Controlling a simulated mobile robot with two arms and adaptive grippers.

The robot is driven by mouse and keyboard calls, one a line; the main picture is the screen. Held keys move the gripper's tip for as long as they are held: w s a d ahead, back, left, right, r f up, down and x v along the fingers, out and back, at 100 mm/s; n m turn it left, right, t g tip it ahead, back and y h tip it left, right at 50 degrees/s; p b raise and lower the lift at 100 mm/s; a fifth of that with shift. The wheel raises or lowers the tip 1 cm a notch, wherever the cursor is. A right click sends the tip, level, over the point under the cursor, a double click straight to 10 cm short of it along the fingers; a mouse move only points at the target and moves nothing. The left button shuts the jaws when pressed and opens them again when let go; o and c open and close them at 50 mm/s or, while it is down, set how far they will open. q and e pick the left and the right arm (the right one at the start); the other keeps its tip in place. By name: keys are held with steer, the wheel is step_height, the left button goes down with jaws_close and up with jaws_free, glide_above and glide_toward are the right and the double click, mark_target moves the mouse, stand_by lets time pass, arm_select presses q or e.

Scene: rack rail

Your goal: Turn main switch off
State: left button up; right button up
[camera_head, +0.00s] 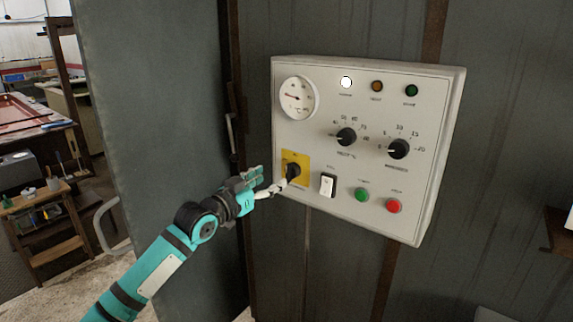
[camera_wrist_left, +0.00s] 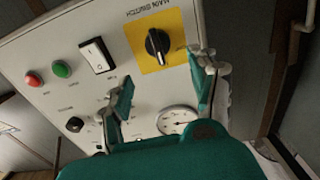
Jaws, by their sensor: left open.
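The main switch is a black rotary knob (camera_head: 292,171) on a yellow plate (camera_head: 303,160) at the lower left of a light grey control panel (camera_head: 330,230). In the left wrist view the knob (camera_wrist_left: 157,46) stands out from the yellow plate (camera_wrist_left: 134,36), under upside-down "MAIN SWITCH" lettering. My left gripper (camera_head: 268,182) is just in front of and left of the knob in the head view. In the left wrist view its two fingers (camera_wrist_left: 162,84) are spread, with nothing between them. The knob shows beyond the fingertips; whether a finger touches it I cannot tell.
Close to the yellow plate is a black-and-white rocker switch (camera_head: 327,184), then green (camera_head: 361,194) and red (camera_head: 393,206) buttons. Two black dials (camera_head: 346,137), a gauge (camera_head: 298,98) and lamps sit above. A grey cabinet door (camera_head: 150,110) stands left of the panel.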

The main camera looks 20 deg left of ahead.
mark_target(286, 170)
arm_select(q)
steer(key=p+x, duration=0.1)
steer(key=x, duration=0.6)
steer(key=shift+w, duration=0.1)
steer(key=shift+w+d, duration=0.2)
steer(key=shift+w, duration=0.25)
arm_select(e)
steer(key=shift+a+r, duration=0.25)
steer(key=shift+r, duration=0.25)
steer(key=shift+a+r, duration=0.25)
steer(key=shift+r, duration=0.2)
arm_select(q)
steer(key=shift+c, duration=0.4)
steer(key=shift+f, duration=0.1)
steer(key=c, duration=1)
steer(key=shift+c, duration=0.2)
arm_select(e)
steer(key=shift+d, duration=0.35)
